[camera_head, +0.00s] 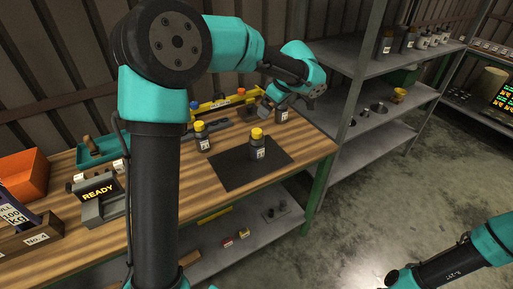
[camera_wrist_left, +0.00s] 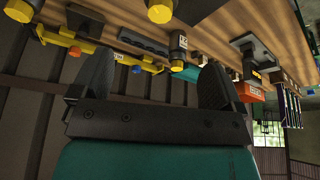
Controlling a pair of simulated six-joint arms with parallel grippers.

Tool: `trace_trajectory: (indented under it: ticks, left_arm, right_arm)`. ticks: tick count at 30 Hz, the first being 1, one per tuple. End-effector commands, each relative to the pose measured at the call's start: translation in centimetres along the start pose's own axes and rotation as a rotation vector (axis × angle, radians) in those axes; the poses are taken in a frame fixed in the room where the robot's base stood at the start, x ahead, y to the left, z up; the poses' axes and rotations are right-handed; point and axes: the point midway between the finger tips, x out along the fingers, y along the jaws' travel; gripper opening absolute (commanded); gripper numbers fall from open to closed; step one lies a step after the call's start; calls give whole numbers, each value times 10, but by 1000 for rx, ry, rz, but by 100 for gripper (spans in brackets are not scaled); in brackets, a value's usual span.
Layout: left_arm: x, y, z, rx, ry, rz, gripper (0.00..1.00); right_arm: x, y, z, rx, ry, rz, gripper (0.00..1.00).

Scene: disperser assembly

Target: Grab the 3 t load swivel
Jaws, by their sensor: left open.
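A grey piece with a yellow top (camera_head: 257,145) stands on the dark mat (camera_head: 230,174). A similar yellow-topped piece (camera_head: 202,138) stands left of it, behind the mat. A dark labelled piece (camera_head: 283,115) stands close to my left gripper (camera_head: 264,106), at the bench's far right. In the left wrist view, my left gripper (camera_wrist_left: 155,85) is open, with nothing between its fingers. Only part of my right arm shows at the lower right; its gripper is out of view.
A yellow rack (camera_head: 215,103) stands along the bench's back. A READY device (camera_head: 99,199), teal tray (camera_head: 105,149) and orange bin (camera_head: 23,176) are at left. Grey shelving (camera_head: 375,130) stands right of the bench. My left arm hides part of the bench.

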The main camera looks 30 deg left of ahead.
Motion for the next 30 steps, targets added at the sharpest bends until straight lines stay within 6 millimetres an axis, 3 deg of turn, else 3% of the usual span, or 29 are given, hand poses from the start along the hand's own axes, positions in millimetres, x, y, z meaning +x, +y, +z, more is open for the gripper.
trace_trajectory:
  ticks: [5, 21, 30]
  left_arm:
    - [19, -1, 0, 1, 0, -4, 93]
    - [109, -1, 0, 2, -1, -4, 93]
    - [121, 0, 0, 1, -1, 0, 93]
  right_arm:
    - [0, 0, 0, 0, 0, 0, 68]
    - [0, 0, 0, 0, 0, 0, 68]
    - [0, 0, 0, 0, 0, 0, 68]
